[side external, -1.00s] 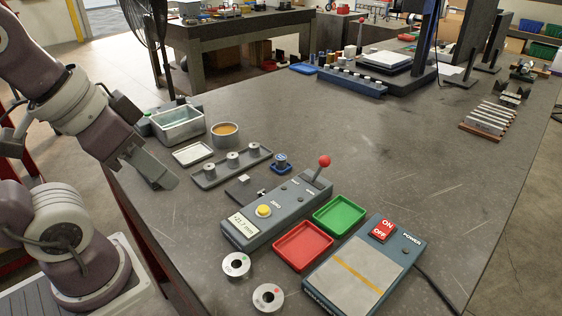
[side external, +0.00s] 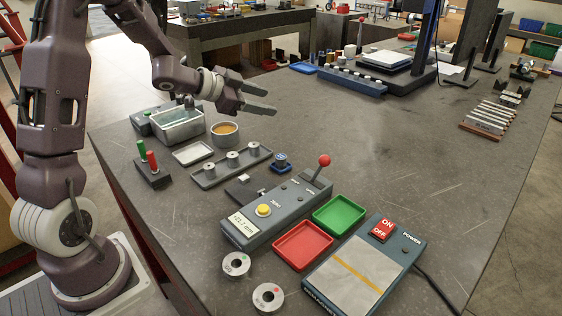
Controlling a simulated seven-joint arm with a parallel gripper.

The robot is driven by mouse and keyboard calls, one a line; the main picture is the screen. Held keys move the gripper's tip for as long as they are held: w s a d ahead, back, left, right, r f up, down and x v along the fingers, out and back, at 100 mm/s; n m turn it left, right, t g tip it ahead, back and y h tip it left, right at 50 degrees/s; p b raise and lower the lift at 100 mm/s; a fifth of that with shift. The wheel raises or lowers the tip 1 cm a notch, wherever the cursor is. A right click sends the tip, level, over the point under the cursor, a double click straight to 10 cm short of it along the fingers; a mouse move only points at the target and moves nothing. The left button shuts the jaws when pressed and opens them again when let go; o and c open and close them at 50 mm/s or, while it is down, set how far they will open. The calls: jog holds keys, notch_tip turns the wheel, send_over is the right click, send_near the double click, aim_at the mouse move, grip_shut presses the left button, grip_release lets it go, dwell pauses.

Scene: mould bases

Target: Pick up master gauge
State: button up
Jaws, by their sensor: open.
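My gripper (side external: 270,98) is open and empty, in the air above the bench, with its fingers pointing right. It appears above and behind the tan-filled cup. No label marks the master gauge, and I cannot tell for sure which piece it is. Two metal rings (side external: 236,264) (side external: 268,297) lie at the front, one with a green dot and one with a red dot. My gripper touches none of these.
A grey control box (side external: 262,222) with a red-knobbed lever (side external: 324,161) stands mid-bench, beside red (side external: 303,246) and green (side external: 339,214) trays. A cup (side external: 224,134), liquid bath (side external: 178,126) and red-and-green-handled stand (side external: 153,172) are left. The bench centre right is clear.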

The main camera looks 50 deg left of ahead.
aim_at(278, 156)
jog(key=f+h, duration=0.1)
jog(key=f, duration=0.1)
jog(key=s+f+h, duration=0.1)
jog(key=f+m+h, duration=0.1)
jog(key=f, duration=0.1)
jog(key=shift+s+d+f+g, duration=0.2)
jog(key=shift+s+f+g, duration=0.1)
jog(key=shift+g, duration=0.1)
jog(key=s+f+h, duration=0.1)
jog(key=s+d+f+g+h, duration=0.1)
jog(key=s+f+m+h, duration=0.1)
jog(key=s+h, duration=0.1)
jog(key=shift+s+d+f+g, duration=0.1)
jog(key=shift+d+f+g, duration=0.15)
jog(key=shift+f+g, duration=0.05)
jog(key=shift+s+d+f+h, duration=0.15)
jog(key=shift+d+f+h, duration=0.05)
jog(key=shift+d+h, duration=0.1)
jog(key=x, duration=0.6)
jog(key=shift+d+f, duration=0.2)
jog(key=shift+f, duration=0.1)
grip_shut()
